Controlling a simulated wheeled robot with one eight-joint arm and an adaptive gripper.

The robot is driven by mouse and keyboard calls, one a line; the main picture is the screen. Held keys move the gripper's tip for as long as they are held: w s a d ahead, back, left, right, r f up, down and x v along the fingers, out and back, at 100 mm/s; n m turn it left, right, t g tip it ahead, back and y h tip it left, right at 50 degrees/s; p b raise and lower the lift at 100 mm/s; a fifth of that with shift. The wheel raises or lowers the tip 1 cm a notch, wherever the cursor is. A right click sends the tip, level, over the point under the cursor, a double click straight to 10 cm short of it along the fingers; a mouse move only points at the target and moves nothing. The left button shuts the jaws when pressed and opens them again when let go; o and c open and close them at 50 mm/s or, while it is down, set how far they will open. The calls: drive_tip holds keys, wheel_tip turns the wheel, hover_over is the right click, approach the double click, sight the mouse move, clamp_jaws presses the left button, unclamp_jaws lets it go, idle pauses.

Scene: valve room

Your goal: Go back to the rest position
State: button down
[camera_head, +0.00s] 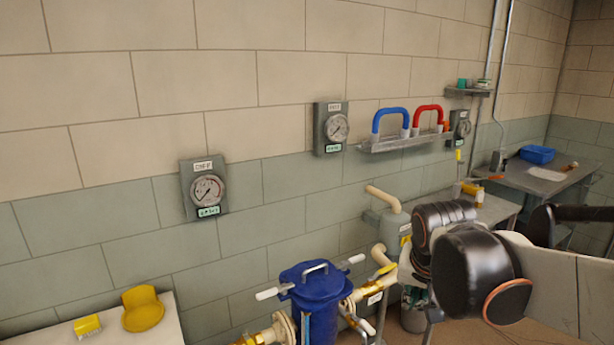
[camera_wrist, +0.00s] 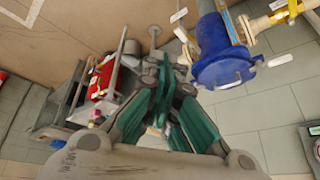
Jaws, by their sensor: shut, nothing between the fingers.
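My gripper (camera_wrist: 160,65) shows in the wrist view with its green-padded fingers together and nothing between them. It points into the room, with the floor behind its fingertips. In the wrist view the blue vessel (camera_wrist: 222,55) is just right of the fingers, apart from them as far as I can tell. The blue vessel also shows in the head view (camera_head: 318,286), at the bottom centre, with white-ended handles and brass-coloured pipe fittings.
Gauges (camera_head: 208,189) hang on the wall. A wall shelf (camera_head: 400,143) carries blue and red handles. A yellow scoop-like item (camera_head: 142,308) lies on a pale surface at lower left. A blue bin (camera_head: 538,154) stands on the right table. A red item (camera_wrist: 103,78) shows left of the fingers.

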drive_tip(key=s+a+f+n+t+y, duration=0.1)
drive_tip(key=s+n, duration=0.3)
drive_tip(key=s, duration=1.1)
drive_tip(key=shift+t, duration=0.6)
drive_tip(key=c, duration=2.4)
unclamp_jaws()
drive_tip(key=shift+s+a, duration=0.1)
